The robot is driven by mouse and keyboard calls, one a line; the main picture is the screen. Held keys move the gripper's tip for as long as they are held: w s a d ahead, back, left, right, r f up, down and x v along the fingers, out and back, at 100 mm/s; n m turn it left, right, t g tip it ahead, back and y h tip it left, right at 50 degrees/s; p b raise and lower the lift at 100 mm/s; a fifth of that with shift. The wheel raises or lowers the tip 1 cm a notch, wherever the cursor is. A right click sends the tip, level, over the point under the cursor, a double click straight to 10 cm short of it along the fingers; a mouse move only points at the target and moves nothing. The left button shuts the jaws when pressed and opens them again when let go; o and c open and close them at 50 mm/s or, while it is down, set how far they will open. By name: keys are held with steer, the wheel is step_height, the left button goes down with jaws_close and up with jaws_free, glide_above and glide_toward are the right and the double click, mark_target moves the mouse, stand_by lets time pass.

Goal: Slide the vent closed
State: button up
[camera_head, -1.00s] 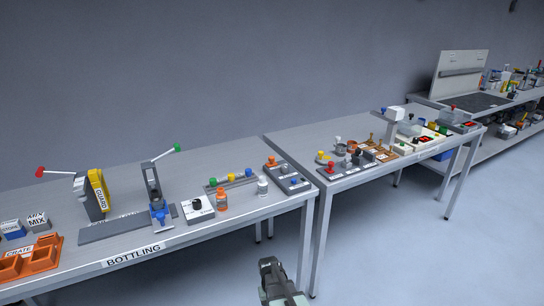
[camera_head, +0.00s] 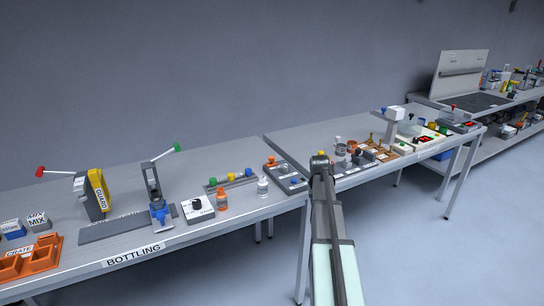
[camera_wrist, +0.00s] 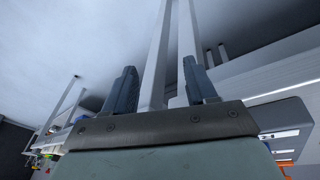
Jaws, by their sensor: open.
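My gripper (camera_head: 319,160) is at the end of my raised arm in the head view, in front of the gap between the two tables. It overlaps the left end of the right table in the picture. In the wrist view my gripper (camera_wrist: 162,85) has its two dark fingers apart, with nothing held between them. Pale table legs show behind and between the fingers there. I cannot make out a vent or its slide for sure in either view; small fittings on the tables are too small to tell, and my arm hides part of the right table's near left corner.
The left table (camera_head: 240,213), with the BOTTLING label, carries a yellow guard, lever stands, bottles and an orange crate. The right table (camera_head: 300,140) carries several small fixtures and a white-topped post (camera_head: 394,114). Grey floor (camera_head: 420,250) lies open in front.

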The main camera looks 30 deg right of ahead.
steer(key=d+r+m+t+h, duration=0.1)
steer(key=d+r, duration=0.9)
steer(key=r, duration=0.5)
step_height(320, 180, up, 7)
steer(key=n+t+y, duration=0.2)
steer(key=n+y, duration=0.1)
steer(key=n, duration=0.1)
glide_above(271, 157)
steer(key=s+a, duration=0.1)
steer(key=s, duration=0.5)
steer(key=x, duration=1.3)
steer(key=shift+d+f, duration=0.15)
steer(key=shift+d, duration=0.05)
steer(key=shift+c, duration=0.5)
jaws_close()
